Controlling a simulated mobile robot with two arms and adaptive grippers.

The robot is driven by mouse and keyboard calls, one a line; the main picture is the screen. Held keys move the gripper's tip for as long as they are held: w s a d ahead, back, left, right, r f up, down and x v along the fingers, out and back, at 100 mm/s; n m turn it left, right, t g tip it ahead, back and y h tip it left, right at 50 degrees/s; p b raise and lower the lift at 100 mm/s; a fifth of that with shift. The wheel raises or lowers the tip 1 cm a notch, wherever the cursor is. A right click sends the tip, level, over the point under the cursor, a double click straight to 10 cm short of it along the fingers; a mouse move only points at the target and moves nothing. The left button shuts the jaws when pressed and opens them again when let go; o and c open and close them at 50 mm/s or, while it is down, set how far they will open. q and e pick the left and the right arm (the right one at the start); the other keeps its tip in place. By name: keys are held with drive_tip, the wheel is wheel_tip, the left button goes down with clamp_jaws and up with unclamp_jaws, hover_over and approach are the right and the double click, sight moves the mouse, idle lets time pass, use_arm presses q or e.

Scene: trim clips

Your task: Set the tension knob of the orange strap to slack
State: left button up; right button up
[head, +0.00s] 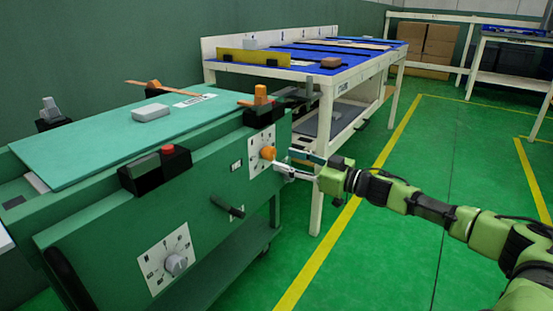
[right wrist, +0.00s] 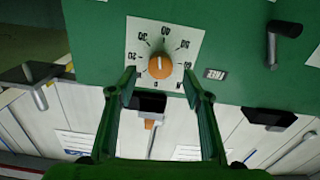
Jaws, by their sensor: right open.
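The orange knob (head: 268,153) sits on a white dial plate (head: 256,160) on the green machine's front, near its right end. In the right wrist view the orange knob (right wrist: 159,67) has a pale pointer line toward the top of the picture, and numbers ring it on the dial plate (right wrist: 190,32). My right gripper (head: 287,164) is open in front of the knob. In the right wrist view its fingers (right wrist: 160,83) stand either side of the knob, seemingly apart from it. An orange piece (head: 260,94) stands on a black block above this dial. My left gripper is out of view.
A grey knob (head: 176,265) with its own dial is lower left on the machine. A black handle (head: 228,207) sticks out between the dials. A black box with a red button (head: 168,149) is on the top edge. A blue-topped bench (head: 330,55) stands behind; the green floor at right is clear.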

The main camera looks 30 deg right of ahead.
sight(273, 155)
drive_tip(key=shift+x, duration=2.25)
drive_tip(key=c, duration=1.1)
